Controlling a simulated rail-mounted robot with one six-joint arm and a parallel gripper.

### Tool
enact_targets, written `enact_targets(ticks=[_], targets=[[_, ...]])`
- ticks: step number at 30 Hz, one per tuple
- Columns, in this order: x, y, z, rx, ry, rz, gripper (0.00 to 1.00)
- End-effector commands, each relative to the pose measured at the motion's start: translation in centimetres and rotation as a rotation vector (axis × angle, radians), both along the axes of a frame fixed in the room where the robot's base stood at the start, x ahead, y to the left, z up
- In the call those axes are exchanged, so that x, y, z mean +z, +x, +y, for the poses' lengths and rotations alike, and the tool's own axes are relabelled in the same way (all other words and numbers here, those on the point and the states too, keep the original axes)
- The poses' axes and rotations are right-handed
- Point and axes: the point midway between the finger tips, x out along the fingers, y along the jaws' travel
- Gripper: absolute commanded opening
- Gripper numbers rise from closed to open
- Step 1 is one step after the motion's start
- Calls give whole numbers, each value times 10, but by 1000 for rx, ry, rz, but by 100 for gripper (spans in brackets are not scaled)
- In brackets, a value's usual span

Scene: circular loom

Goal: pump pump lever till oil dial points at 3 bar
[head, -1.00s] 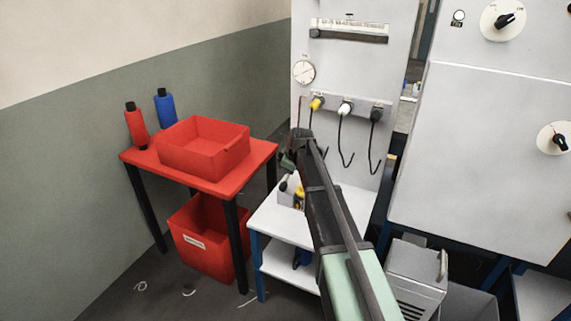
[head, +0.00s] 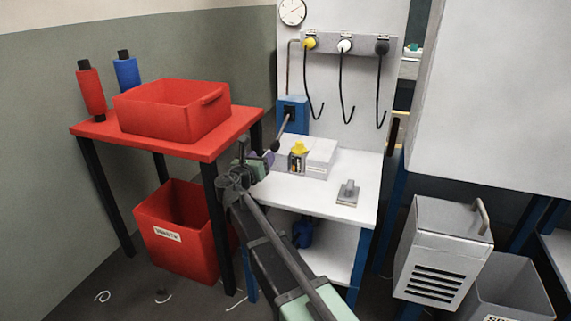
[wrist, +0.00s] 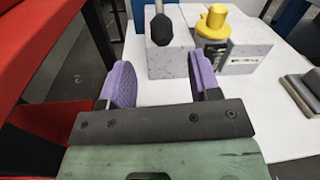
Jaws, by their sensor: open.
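The pump is a blue box (head: 291,113) at the back of the white table, against the grey panel. Its pump lever (head: 282,133) slants forward and down to a black knob, which also shows in the wrist view (wrist: 161,30). My gripper (head: 257,160) is open, with purple finger pads. In the wrist view, the gap between the fingers (wrist: 162,82) is empty and the knob is ahead of it, apart from the pads. The round white oil dial (head: 292,11) is at the panel's top left; its reading is too small to tell.
A pale box (head: 320,158) and a yellow-topped bottle (wrist: 214,25) stand right of the lever. A grey block (head: 348,193) lies on the white table (head: 325,197). The red table (head: 185,147) with a red bin is close on the left. Several cables hang above.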

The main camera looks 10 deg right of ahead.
Motion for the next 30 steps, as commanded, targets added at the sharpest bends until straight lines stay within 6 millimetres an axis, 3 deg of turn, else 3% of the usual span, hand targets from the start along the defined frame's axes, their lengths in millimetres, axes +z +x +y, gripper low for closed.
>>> enact_targets(ticks=[7,18,29,30], targets=[[5,14,-8,0,-7,-1,57],[4,79,-57,-1,-4,-1,57],[4,87,-65,0,-3,-2,57],[4,87,-65,-1,-3,-2,52]])
